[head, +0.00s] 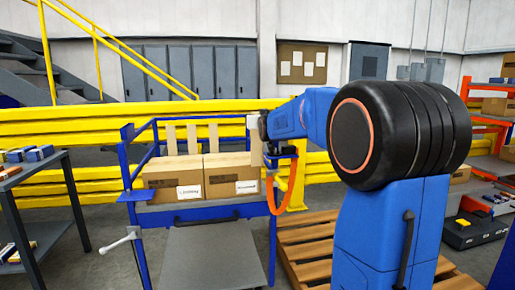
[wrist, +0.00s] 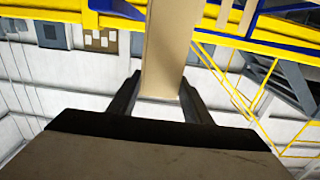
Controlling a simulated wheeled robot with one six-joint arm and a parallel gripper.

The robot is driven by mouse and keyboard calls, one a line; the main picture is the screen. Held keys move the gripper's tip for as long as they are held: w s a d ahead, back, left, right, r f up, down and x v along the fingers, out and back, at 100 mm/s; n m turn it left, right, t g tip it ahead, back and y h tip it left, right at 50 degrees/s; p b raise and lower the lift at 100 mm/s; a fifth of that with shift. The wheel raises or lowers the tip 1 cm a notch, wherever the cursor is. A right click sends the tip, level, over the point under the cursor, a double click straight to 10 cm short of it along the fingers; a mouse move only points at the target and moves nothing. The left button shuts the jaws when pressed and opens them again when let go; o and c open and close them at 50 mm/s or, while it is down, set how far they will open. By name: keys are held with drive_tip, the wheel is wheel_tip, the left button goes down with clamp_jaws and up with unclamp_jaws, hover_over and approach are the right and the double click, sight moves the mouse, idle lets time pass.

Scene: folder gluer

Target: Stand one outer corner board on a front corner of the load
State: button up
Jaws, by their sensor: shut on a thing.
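The load is two brown cartons, a left one (head: 173,180) and a right one (head: 228,174), side by side on a blue-framed stand (head: 185,212). My gripper (head: 259,127) is at the load's right end, shut on a tan corner board (head: 255,145). The board is upright and reaches down beside the right carton's front right corner; I cannot tell whether it touches. In the wrist view the same board (wrist: 165,50) runs between the two dark fingers (wrist: 162,98). Several more tan boards (head: 192,139) stand upright behind the cartons.
Blue posts and rails surround the load. A yellow guard rail (head: 75,126) runs behind. An orange hose (head: 271,193) hangs at the stand's right side. A wooden pallet (head: 308,238) lies on the floor to the right, and a dark shelf table (head: 38,175) stands at left.

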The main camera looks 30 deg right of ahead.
sight(258, 148)
wheel_tip(258, 148, down, 13)
drive_tip(key=shift+r, duration=0.1)
idle(0.4)
drive_tip(key=shift+f, duration=0.5)
drive_tip(key=shift+f, duration=0.25)
drive_tip(key=o, duration=1.1)
drive_tip(key=shift+f, duration=0.15)
drive_tip(key=shift+r, duration=0.45)
drive_tip(key=v, duration=1.2)
drive_tip(key=shift+r, duration=0.4)
